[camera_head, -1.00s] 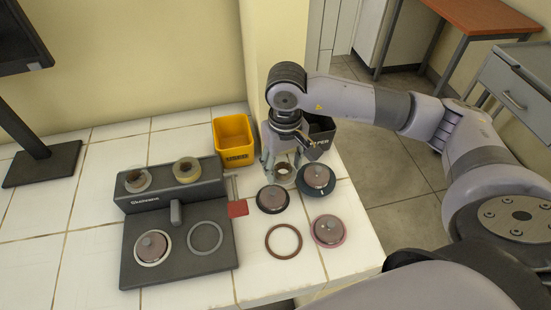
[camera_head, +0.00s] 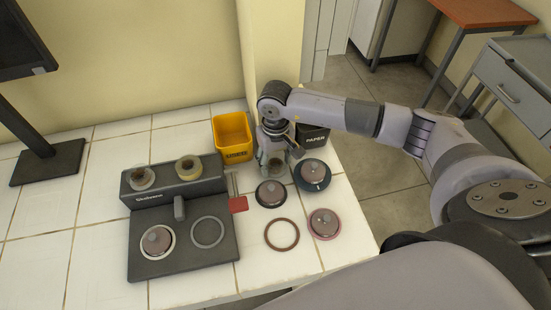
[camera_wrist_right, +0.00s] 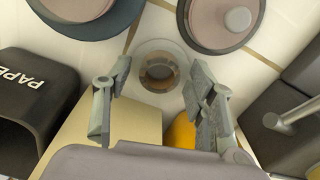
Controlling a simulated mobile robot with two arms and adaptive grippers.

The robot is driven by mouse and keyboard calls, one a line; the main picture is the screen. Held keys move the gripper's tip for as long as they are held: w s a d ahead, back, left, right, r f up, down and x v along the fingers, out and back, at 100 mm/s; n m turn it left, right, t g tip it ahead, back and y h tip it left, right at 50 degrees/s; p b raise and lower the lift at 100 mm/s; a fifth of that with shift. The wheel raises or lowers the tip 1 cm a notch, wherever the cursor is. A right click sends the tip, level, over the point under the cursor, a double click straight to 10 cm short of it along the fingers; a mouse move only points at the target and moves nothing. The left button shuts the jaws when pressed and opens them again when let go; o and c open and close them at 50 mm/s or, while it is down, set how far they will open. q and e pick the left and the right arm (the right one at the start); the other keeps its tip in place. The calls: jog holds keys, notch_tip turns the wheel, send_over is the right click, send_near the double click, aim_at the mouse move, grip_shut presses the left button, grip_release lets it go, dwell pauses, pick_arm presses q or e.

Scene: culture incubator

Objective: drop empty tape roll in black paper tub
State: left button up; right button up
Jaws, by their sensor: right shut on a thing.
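The empty tape roll (camera_wrist_right: 158,72) has a brown core inside a pale, clear-looking ring. In the head view the tape roll (camera_head: 274,166) is partly hidden by my right gripper (camera_head: 272,159). In the right wrist view the fingers of my right gripper (camera_wrist_right: 156,85) stand on either side of the roll and are shut on it. The black tub marked PAPER (camera_head: 314,138) stands just right of and behind the gripper. In the right wrist view the paper tub (camera_wrist_right: 40,85) is at the left, with its dark opening in view. My left gripper is not in view.
A yellow tub (camera_head: 232,138) stands left of the gripper. A grey device (camera_head: 190,255) holding rolls occupies the left.

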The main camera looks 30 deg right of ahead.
jog(key=shift+f+b, duration=0.25)
jog(key=shift+b, duration=0.05)
jog(key=o, duration=1.1)
jog(key=shift+r, duration=0.1)
jog(key=shift+o, duration=0.2)
